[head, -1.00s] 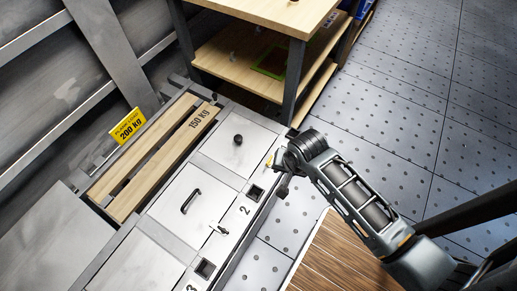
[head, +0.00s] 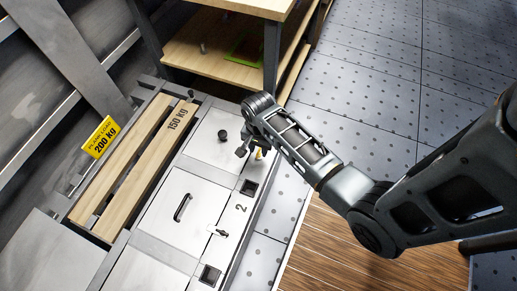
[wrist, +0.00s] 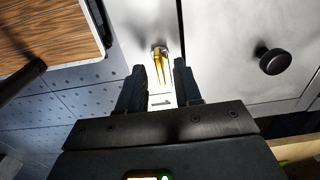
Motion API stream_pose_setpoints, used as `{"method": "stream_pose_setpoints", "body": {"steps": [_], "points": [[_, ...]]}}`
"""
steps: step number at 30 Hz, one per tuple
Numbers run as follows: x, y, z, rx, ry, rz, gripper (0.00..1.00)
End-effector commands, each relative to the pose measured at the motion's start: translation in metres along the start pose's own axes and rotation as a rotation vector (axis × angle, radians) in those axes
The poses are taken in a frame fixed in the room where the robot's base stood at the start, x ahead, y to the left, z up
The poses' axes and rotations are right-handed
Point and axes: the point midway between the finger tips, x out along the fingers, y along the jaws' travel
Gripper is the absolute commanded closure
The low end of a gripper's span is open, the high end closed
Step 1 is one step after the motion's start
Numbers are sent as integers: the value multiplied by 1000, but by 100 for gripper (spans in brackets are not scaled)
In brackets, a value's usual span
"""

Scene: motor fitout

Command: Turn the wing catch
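The brass-yellow wing catch (wrist: 160,57) stands at the edge of a pale metal lid with a round black knob (wrist: 272,61). In the head view the catch (head: 260,153) is a small yellow spot, partly hidden by my gripper (head: 243,151). In the wrist view my gripper (wrist: 159,68) is open, with one dark finger on each side of the catch's line. The catch shows between and just past the fingertips; no contact is visible. I cannot tell how deep the fingers reach.
A second lid with a black bar handle (head: 182,207) and a silver catch (head: 217,232) lies nearer. A wooden shelf unit (head: 215,58) stands behind. Perforated floor (head: 375,110) is open to the right.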

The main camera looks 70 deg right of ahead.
Motion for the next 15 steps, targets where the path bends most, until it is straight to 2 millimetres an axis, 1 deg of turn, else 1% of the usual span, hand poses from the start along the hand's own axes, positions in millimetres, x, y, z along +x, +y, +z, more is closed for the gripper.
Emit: {"method": "stream_pose_setpoints", "body": {"steps": [3,11,15], "points": [[6,0,0,0,0,0,66],[7,0,0,-1,1,-1,66],[7,0,0,-1,1,-1,78]]}}
